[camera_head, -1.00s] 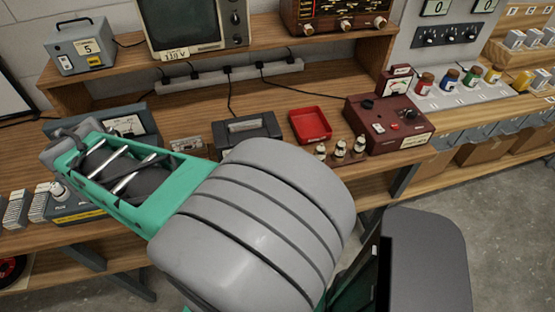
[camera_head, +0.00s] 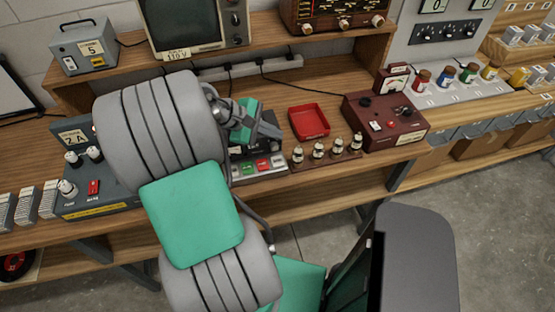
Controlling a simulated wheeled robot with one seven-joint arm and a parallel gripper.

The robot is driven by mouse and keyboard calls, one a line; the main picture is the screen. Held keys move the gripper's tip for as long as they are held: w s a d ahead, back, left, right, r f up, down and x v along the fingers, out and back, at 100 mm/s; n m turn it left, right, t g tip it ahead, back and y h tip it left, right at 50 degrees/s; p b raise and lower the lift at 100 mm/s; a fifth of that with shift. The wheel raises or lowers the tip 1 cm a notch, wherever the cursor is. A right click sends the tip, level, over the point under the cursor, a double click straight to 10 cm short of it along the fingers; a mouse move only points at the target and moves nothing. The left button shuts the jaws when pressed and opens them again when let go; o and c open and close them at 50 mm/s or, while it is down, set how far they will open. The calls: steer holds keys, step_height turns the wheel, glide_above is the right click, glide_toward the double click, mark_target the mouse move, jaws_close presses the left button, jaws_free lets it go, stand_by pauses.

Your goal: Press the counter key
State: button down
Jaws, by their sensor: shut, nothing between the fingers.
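A dark tape-recorder-like device (camera_head: 240,152) sits on the bench at the centre, partly hidden by my arm and gripper. Along its front edge is a row of small keys, including a green key (camera_head: 248,168), a red key (camera_head: 263,165) and a pale key (camera_head: 277,162). Their labels are too small to read, so I cannot tell which is the counter key. My gripper (camera_head: 267,131) is shut and empty over the back part of this device, behind the key row. I cannot tell whether it touches the device.
A red tray (camera_head: 309,122) and a maroon meter box (camera_head: 385,122) stand to the right. Several small valves (camera_head: 319,150) stand on a wooden strip just right of the keys. A blue-grey power unit (camera_head: 110,199) with knobs is at left. An upper shelf holds a television (camera_head: 190,25).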

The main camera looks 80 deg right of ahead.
steer(key=b, duration=0.9)
glide_above(274, 161)
step_height(274, 161, down, 7)
steer(key=shift+f, duration=0.9)
steer(key=shift+a, duration=0.1)
stand_by(0.6)
steer(key=shift+f+p, duration=0.35)
steer(key=shift+f, duration=0.05)
steer(key=shift+f, duration=0.45)
stand_by(0.4)
steer(key=shift+r, duration=0.15)
steer(key=shift+r+p, duration=0.7)
steer(key=shift+p, duration=0.4)
